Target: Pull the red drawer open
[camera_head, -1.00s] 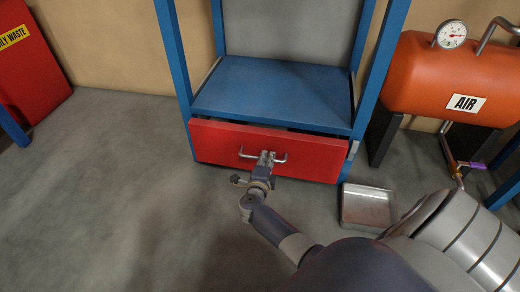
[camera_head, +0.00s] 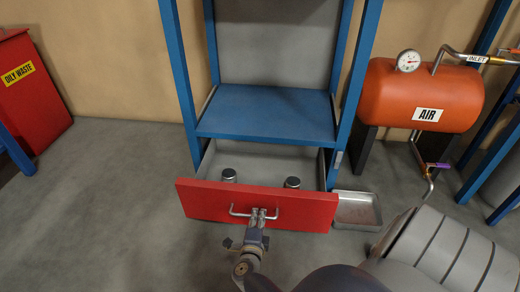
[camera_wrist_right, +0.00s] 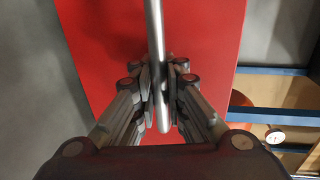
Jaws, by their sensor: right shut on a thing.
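The red drawer (camera_head: 300,208) sits low in the blue-framed cabinet and stands partly open. Its grey inside shows behind the front panel, with two small grey cylinders (camera_head: 229,175) (camera_head: 292,183) in it. A silver bar handle (camera_head: 240,212) is on the front. In the right wrist view the fingers (camera_wrist_right: 160,85) close on both sides of the handle bar (camera_wrist_right: 155,35), with the red front behind. My left gripper is not in view.
A metal tray (camera_head: 357,211) lies on the floor right of the drawer. An orange air tank (camera_head: 395,92) with a gauge stands further right. A red oily-waste bin (camera_head: 40,105) is at the left. The floor left of the drawer is clear.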

